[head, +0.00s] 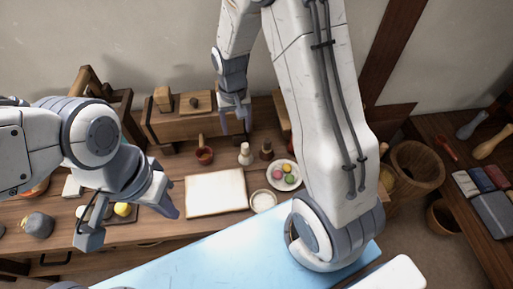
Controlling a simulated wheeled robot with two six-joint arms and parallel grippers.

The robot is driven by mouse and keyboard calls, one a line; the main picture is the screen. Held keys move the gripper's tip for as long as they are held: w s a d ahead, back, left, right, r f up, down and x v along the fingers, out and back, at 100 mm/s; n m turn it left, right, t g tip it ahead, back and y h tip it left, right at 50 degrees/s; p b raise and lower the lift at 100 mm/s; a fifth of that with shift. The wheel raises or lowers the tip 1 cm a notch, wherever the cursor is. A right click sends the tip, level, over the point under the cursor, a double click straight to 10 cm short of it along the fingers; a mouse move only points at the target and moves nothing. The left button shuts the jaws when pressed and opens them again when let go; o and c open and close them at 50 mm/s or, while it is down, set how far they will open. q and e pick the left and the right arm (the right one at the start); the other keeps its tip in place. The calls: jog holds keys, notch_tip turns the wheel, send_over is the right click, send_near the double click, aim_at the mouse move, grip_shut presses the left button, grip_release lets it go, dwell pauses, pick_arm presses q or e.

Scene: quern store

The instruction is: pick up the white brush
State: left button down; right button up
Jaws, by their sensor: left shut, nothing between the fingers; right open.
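A small white upright thing with a tan top, which looks like the white brush (245,156), stands on the wooden worktop behind the pale board, beside a similar dark one. Its details are too small to be sure. My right gripper (237,125) hangs open and empty above and behind it, in front of the wooden box. My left gripper (169,208) is shut and empty, at the left edge of the pale board and well to the left of the brush.
Near the brush are a dark brush-like thing (266,151), a plate (296,183) of coloured balls, a white bowl (263,202), a brown cup (204,156) and a wooden box (175,128). The pale board (215,192) is bare. My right arm hides part of the worktop.

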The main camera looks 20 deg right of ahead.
aim_at(245, 145)
jog(key=shift+w+d+f+m, duration=0.15)
jog(key=shift+d+f+m, duration=0.05)
jog(key=shift+d+f, duration=0.4)
jog(key=shift+w+d+f+m, duration=0.15)
jog(key=shift+d+f+m, duration=0.05)
jog(key=shift+d+f, duration=0.35)
notch_tip(245, 145, down, 4)
jog(key=shift+r, duration=0.2)
jog(key=shift+s+f+p, duration=0.15)
jog(key=shift+f+p, duration=0.3)
jog(key=shift+f, duration=2.55)
grip_shut()
